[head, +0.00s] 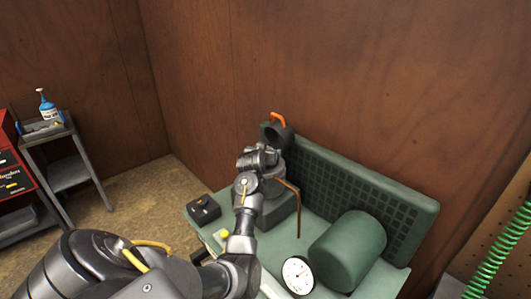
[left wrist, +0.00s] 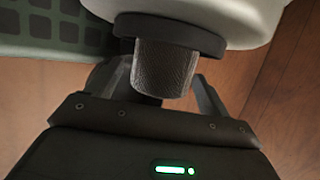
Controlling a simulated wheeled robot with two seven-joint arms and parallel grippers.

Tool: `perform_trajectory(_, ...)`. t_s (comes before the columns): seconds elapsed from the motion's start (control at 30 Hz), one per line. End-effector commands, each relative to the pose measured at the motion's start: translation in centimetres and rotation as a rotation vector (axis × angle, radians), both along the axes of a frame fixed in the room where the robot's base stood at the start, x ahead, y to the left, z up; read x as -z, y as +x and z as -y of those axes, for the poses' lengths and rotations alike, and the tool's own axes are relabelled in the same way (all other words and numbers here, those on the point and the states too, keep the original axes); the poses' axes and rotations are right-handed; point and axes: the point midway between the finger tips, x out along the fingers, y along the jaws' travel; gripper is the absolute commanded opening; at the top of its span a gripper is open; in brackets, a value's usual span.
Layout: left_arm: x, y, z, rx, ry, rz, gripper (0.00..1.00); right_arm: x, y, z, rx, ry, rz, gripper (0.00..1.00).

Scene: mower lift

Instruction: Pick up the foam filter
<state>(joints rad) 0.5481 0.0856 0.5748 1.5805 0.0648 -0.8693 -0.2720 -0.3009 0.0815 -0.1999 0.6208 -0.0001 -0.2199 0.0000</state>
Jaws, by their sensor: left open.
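The foam filter (left wrist: 165,68) shows in the left wrist view as a short, dark grey, textured cylinder. It sticks out from under a dark collar (left wrist: 170,35) on a pale rounded body. My left gripper (left wrist: 165,90) is open, with one finger on each side of the filter. I see gaps beside the filter and cannot tell whether either finger touches it. In the head view my left arm reaches to a dark green machine (head: 375,200), and its hand (head: 260,160) is at the machine's far left end. The filter is hidden there. My right gripper is not in view.
The machine stands on a pale green bench (head: 196,222) with a green cylinder (head: 348,250), a white dial (head: 297,275), a copper pipe (head: 288,188) and an orange handle (head: 279,120). A small black box (head: 203,209) sits at the left. A wooden wall (head: 350,70) rises close behind.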

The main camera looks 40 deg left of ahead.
Motion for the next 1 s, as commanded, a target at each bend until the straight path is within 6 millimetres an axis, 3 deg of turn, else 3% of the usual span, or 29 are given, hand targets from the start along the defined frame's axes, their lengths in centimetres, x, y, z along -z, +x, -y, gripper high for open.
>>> perform_trajectory(0.27,0.19,0.26,-0.18,0.0,0.0,0.0,0.81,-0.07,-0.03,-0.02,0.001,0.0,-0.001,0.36)
perform_trajectory(0.63,0.19,0.24,-0.17,-0.001,0.0,0.0,0.35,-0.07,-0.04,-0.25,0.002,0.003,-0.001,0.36)
perform_trajectory(1.0,-0.24,0.26,-0.24,-0.002,0.002,0.001,0.33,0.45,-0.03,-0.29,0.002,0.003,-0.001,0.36)
